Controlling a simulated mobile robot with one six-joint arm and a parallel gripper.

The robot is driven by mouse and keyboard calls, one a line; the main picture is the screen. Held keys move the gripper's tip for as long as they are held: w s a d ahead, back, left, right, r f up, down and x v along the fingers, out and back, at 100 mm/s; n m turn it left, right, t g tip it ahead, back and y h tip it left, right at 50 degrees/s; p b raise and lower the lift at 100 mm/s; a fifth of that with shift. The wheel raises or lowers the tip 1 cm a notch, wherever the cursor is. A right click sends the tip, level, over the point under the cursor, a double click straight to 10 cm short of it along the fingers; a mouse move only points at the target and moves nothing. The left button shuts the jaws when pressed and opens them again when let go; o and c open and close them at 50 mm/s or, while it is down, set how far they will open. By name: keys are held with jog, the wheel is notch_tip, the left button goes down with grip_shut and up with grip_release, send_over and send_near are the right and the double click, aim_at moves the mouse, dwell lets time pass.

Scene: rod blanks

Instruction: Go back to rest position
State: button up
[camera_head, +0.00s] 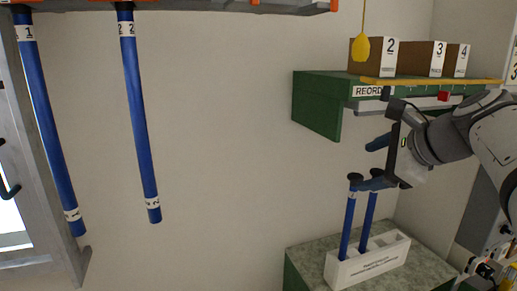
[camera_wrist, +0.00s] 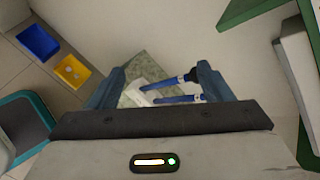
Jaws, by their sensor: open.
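My gripper (camera_head: 372,163) is open and empty, at the right of the head view, above a white rack and below the green shelf. Its two blue fingers are spread apart in the wrist view (camera_wrist: 160,84). Two blue rods with black tops, one at the left (camera_head: 348,222) and one at the right (camera_head: 369,222), stand in the white rack (camera_head: 350,272). The lower finger appears close to the rod tops; I cannot tell whether it touches. In the wrist view the rods (camera_wrist: 180,99) show between the fingers.
Two blue rods, labelled 1 (camera_head: 48,125) and 2 (camera_head: 139,115), hang at the left. A green shelf (camera_head: 318,105) carries brown boxes (camera_head: 425,58). A yellow pendant (camera_head: 361,49) hangs before it. Blue (camera_wrist: 38,42) and yellow (camera_wrist: 72,72) bins sit on the floor.

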jog(key=s+a+f+n+g+h, duration=0.2)
jog(key=s+a+f+n+g, duration=0.1)
jog(key=s+f+n, duration=0.4)
jog(key=s+a+f+n+g+h, duration=0.2)
jog(key=s+a+f+n, duration=0.2)
jog(key=s+f+n, duration=0.4)
notch_tip(320, 180, down, 10)
jog(key=n, duration=0.5)
jog(key=shift+s+n+g+h+b, duration=0.2)
jog(key=shift+n+g+h+b, duration=0.1)
jog(key=shift+g+h+b, duration=0.1)
jog(key=shift+c, duration=0.4)
